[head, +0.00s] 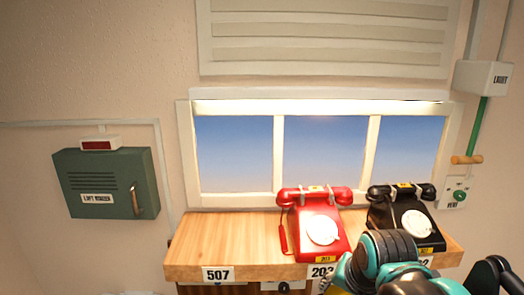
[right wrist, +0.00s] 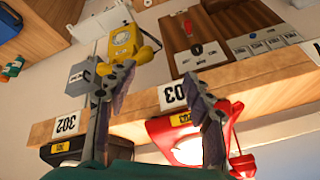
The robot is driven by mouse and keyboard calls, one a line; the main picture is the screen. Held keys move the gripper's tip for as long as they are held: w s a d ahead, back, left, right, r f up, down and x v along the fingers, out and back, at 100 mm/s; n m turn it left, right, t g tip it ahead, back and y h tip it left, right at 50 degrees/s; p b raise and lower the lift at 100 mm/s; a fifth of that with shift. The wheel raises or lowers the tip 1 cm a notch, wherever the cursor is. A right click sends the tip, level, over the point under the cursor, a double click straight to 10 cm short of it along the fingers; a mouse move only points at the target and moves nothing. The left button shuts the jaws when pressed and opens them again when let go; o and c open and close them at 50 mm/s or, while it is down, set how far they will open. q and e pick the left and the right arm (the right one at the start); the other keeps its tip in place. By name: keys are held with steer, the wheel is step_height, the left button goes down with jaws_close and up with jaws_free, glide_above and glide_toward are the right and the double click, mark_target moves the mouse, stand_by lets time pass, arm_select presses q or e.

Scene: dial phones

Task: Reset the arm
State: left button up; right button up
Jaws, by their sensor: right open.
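In the head view a red dial phone (head: 318,232) and a black dial phone (head: 408,218) stand on the wooden shelf (head: 235,240), both with their handsets in place. My right arm comes in at the lower right, in front of the shelf, and covers part of the black phone's side. In the right wrist view my right gripper (right wrist: 156,82) is open with nothing between its fingers. That view is turned over. The red phone (right wrist: 182,128) is behind the right finger and the black phone (right wrist: 62,152) is at the lower left. My left gripper is not in view.
A green box (head: 105,182) is on the wall at the left. The shelf's left part is bare, beside label 507. The wrist view also shows a yellow phone (right wrist: 123,42) and a switch panel (right wrist: 265,45).

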steer(key=s+f+n+t, duration=0.2)
steer(key=s+f+n, duration=0.5)
steer(key=f, duration=0.8)
step_height(320, 180, down, 37)
steer(key=s+m+b, duration=0.1)
steer(key=b, duration=3.5)
steer(key=shift+s+d+r, duration=0.2)
steer(key=shift+d, duration=0.2)
